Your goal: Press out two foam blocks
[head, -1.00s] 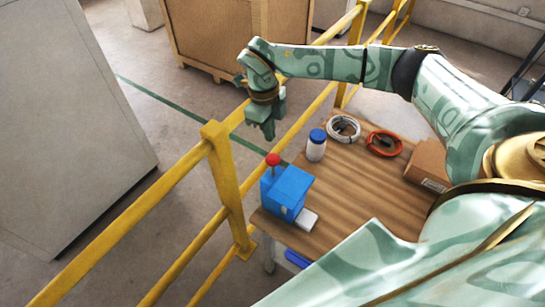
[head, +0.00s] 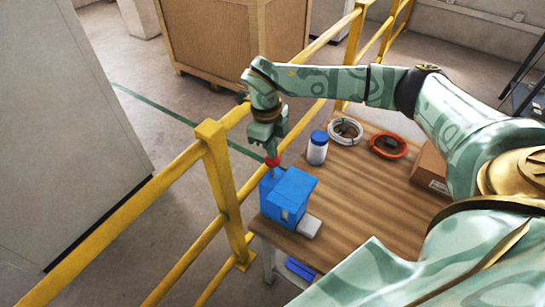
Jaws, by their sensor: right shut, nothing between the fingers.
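A blue press machine (head: 289,196) stands at the near left corner of a wooden table (head: 345,220). Its red knob (head: 271,161) tops a short post on the machine's left side. My right gripper (head: 271,152) points down with its shut, empty fingers at the top of the red knob; they look in contact, but I cannot tell for sure. A pale grey block or tray (head: 309,227) sits at the machine's front right foot. I cannot make out a separate foam block. My left gripper is not in view.
A white bottle with a blue cap (head: 317,148), a white cable coil (head: 345,131), an orange coil (head: 387,145) and a cardboard box (head: 430,167) are on the table. A yellow railing (head: 222,180) runs along its left side. A blue item (head: 300,268) lies below the tabletop.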

